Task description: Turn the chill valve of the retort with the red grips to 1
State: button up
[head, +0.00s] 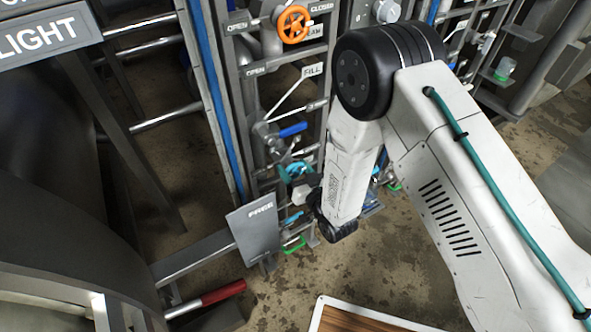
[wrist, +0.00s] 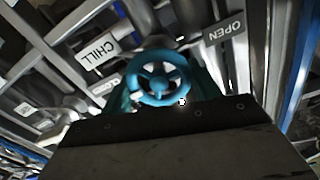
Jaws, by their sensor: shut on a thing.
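The chill valve is a small teal handwheel (wrist: 157,86) with spokes, at the middle of the wrist view, close in front of my gripper. A CHILL label (wrist: 98,53) is to its upper left and an OPEN label (wrist: 224,32) to its upper right. My gripper (wrist: 160,101) is shut on the wheel; its dark body covers the lower wrist view and hides the exact contact. In the head view, teal parts (head: 296,170) show low on the pipe rack beside my wrist, and my arm hides much of that area. A red grip (head: 223,292) is on a lever at the lower left.
An orange handwheel (head: 293,24) and a FILL label (head: 312,70) are higher on the rack. A blue handle (head: 293,130) is just above the teal parts. A grey FREE plate (head: 254,232) stands left of my wrist. Bare floor (head: 285,285) shows below.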

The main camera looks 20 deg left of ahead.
jog(key=n, duration=0.5)
jog(key=shift+s+n, duration=0.15)
jog(key=shift+n, duration=0.15)
jog(key=n, duration=0.5)
jog(key=shift+s+a+f+n, duration=0.1)
jog(key=shift+a+n, duration=0.05)
jog(key=shift+n, duration=0.25)
jog(key=o, duration=1)
jog(key=shift+c, duration=0.2)
jog(key=v, duration=0.8)
